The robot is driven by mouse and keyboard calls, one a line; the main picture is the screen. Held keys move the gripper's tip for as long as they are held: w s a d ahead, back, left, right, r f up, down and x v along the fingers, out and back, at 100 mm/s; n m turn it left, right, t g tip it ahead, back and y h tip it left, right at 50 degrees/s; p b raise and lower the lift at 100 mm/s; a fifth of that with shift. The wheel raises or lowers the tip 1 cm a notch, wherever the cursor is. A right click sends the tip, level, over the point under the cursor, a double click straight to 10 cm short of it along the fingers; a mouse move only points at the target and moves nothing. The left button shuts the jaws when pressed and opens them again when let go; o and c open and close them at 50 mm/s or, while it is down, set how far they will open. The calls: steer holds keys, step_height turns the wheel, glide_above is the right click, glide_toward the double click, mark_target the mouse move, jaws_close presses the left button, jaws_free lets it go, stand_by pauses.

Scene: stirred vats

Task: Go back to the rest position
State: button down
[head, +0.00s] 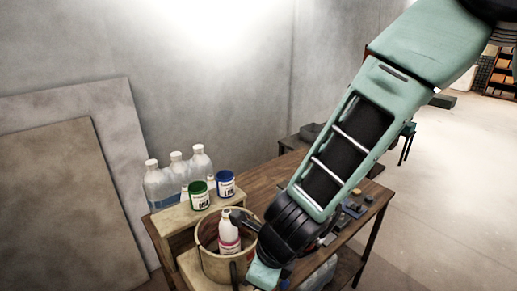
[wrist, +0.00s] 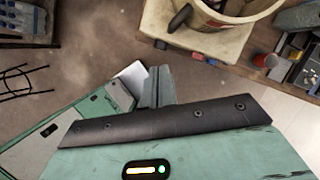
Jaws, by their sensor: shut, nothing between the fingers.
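My gripper (wrist: 153,86) shows in the wrist view as pale teal fingers beyond a dark bar, shut with nothing between them, above the floor. In the head view my arm reaches down from the upper right, and its wrist end is in front of the table's near side, just right of the vat; the fingertips are not clear there. The round tan vat (head: 211,262) stands at the near left end of the table, with a white bottle (head: 229,232) with a red label and a dark stirring tool in it. The vat's rim also shows at the top of the wrist view (wrist: 218,16).
Green (head: 199,196) and blue (head: 226,184) labelled cans and clear jugs (head: 158,186) stand on a raised block behind the vat. The wooden table (head: 262,184) holds small items at right. Boards lean on the left wall. Open floor (head: 440,170) lies right.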

steer(key=s+d+r+n+g+y+b, duration=0.1)
steer(key=s+n+b, duration=0.3)
steer(key=n, duration=0.5)
steer(key=s+d+n+g+b, duration=0.15)
steer(key=s+n+b, duration=0.25)
steer(key=n, duration=0.4)
steer(key=s+d+f+n+h+b, duration=0.1)
steer(key=s+d+n+h+b, duration=0.2)
steer(key=d+n, duration=0.9)
steer(key=shift+s+d+f+n+h+b, duration=0.15)
steer(key=shift+s+n+h+b, duration=0.35)
steer(key=shift+s, duration=0.55)
steer(key=shift+t, duration=0.25)
